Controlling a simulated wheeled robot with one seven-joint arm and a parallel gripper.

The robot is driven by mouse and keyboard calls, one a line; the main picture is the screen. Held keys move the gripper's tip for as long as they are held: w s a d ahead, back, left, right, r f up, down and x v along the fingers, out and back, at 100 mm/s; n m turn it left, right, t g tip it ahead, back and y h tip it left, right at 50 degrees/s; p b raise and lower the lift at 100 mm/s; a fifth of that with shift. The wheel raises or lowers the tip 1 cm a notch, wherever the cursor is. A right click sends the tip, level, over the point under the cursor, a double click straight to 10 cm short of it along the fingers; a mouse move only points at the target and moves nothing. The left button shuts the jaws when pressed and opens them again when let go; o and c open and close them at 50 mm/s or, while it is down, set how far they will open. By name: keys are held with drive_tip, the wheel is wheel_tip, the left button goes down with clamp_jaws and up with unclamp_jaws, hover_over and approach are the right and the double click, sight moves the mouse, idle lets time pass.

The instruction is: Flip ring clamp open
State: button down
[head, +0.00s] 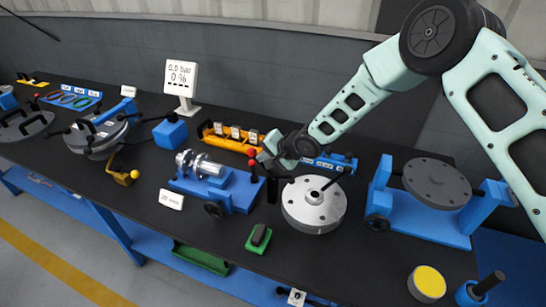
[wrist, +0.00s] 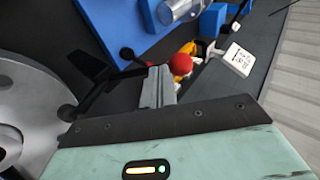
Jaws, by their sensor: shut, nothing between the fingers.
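My gripper (head: 262,160) is shut and empty, above the bench. Its closed grey fingers show in the wrist view (wrist: 158,85), beside a red ball knob (wrist: 181,64). The knob also shows in the head view (head: 252,162). A silver round flanged part (head: 313,214) sits just in front of my gripper; its edge shows in the wrist view (wrist: 25,125). A black lever-like piece (wrist: 93,75) stands by that edge, apart from my fingers. Another silver round vessel (head: 93,142) with a blue bar stands at the left. I cannot tell for certain which part is the ring clamp.
A blue fixture (head: 228,194) with a silver cylinder stands left of my gripper. An orange rack (head: 228,141) is behind. A blue stand with a grey disc (head: 437,183) is at the right. A green block (head: 258,238) is near the front edge.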

drive_tip(key=w+a+f+g+h+b, duration=0.1)
drive_tip(key=a+f+h+b, duration=0.3)
drive_tip(key=b, duration=0.4)
drive_tip(key=shift+w+a+n+g+h, duration=0.3)
drive_tip(key=shift+g+h, duration=0.1)
drive_tip(key=shift+g, duration=0.1)
drive_tip(key=shift+f, duration=0.1)
drive_tip(key=s+r+b, duration=0.1)
drive_tip(key=s+r, duration=0.2)
drive_tip(key=r, duration=1.1)
drive_tip(key=shift+d+b, duration=0.3)
drive_tip(key=shift+d, duration=0.1)
